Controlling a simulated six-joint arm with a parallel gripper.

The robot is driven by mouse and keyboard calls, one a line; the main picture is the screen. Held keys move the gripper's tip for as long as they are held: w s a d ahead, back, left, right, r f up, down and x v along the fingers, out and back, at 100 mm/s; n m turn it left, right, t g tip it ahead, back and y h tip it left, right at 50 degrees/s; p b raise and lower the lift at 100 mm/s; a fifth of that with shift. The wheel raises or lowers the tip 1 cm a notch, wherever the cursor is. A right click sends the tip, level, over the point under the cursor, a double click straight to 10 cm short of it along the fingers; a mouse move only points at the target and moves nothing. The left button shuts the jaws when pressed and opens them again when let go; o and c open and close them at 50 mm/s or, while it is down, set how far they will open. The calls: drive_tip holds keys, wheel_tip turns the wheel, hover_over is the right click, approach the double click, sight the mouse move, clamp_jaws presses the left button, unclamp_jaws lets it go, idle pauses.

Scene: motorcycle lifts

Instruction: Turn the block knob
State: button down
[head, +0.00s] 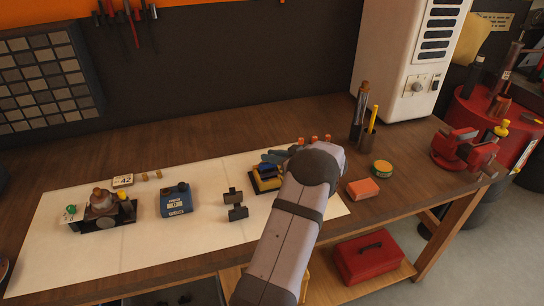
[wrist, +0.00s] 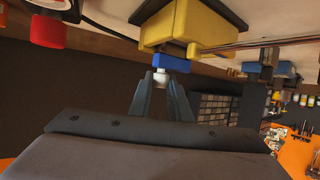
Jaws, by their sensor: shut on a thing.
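A yellow block (wrist: 188,27) on a dark base shows in the wrist view, which looks upside down. A blue piece (wrist: 170,63) with a small white tip is on the block, and I take this as the block knob. My gripper (wrist: 160,80) has one finger on each side of the white tip and is shut on the knob. In the head view the yellow and blue block (head: 265,178) sits at the right part of the pale mat, partly hidden by my arm. The exact contact is hidden there.
On the pale mat (head: 60,250) stand a blue box (head: 175,200), a dark clamp-like piece (head: 235,205) and a small engine-like part (head: 103,207).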

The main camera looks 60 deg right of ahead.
drive_tip(key=shift+d+f+h+b, duration=0.15)
drive_tip(key=shift+f+h+b, duration=0.2)
drive_tip(key=shift+b, duration=1.75)
drive_tip(key=m+h+b, duration=0.1)
drive_tip(key=b, duration=0.5)
drive_tip(key=shift+m+g, duration=0.3)
drive_tip(key=shift+g, duration=0.1)
